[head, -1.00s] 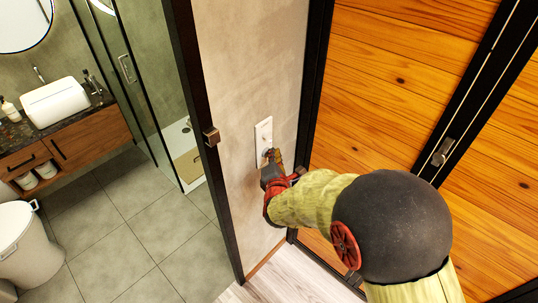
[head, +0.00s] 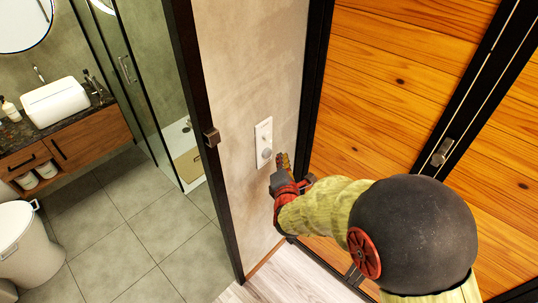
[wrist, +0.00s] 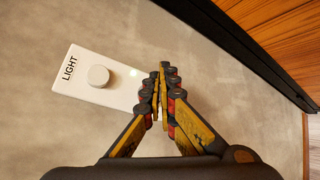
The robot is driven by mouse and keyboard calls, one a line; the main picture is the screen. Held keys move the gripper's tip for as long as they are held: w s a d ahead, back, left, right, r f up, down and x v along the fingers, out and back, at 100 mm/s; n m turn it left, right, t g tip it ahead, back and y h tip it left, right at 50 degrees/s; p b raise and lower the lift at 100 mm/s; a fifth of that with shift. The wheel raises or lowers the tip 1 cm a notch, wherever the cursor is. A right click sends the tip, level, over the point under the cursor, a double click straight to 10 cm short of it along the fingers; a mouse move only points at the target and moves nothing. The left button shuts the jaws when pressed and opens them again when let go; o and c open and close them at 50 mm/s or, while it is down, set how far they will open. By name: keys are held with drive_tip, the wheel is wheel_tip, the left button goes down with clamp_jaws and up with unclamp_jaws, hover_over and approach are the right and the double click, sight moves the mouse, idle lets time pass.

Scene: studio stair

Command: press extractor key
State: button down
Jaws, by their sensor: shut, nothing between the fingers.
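A white wall plate (wrist: 75,74) marked LIGHT, with a round grey-white knob (wrist: 98,76), is left of my gripper (wrist: 162,70) in the wrist view. I see no key labelled extractor; the fingers may hide part of the plate's edge.
The plate is on a narrow beige wall strip (head: 245,80) between a dark door frame (head: 196,100) with a latch on the left and a wooden panel door (head: 385,80) on the right. A bathroom lies beyond the left frame.

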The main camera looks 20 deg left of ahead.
drive_tip(key=shift+s+d, duration=0.3)
drive_tip(key=shift+d, duration=0.4)
drive_tip(key=shift+s+d, duration=0.3)
drive_tip(key=shift+d, duration=0.4)
drive_tip(key=shift+s+d, duration=0.3)
drive_tip(key=shift+d, duration=0.4)
drive_tip(key=s+d+f+m+g+h, duration=0.2)
drive_tip(key=s+d+f+m+g, duration=0.2)
drive_tip(key=s+f+m+g, duration=0.6)
drive_tip(key=s+d+r+m+h, duration=0.1)
drive_tip(key=s+d+r+m, duration=0.5)
drive_tip(key=d+r, duration=0.2)
drive_tip(key=s+d+r+m+t+h, duration=0.1)
drive_tip(key=s+d+r+m, duration=0.5)
drive_tip(key=d, duration=0.6)
drive_tip(key=s+d+r+m+h, duration=0.2)
drive_tip(key=s+d+r+m, duration=0.5)
drive_tip(key=d+r, duration=0.3)
drive_tip(key=shift+r, duration=0.35)
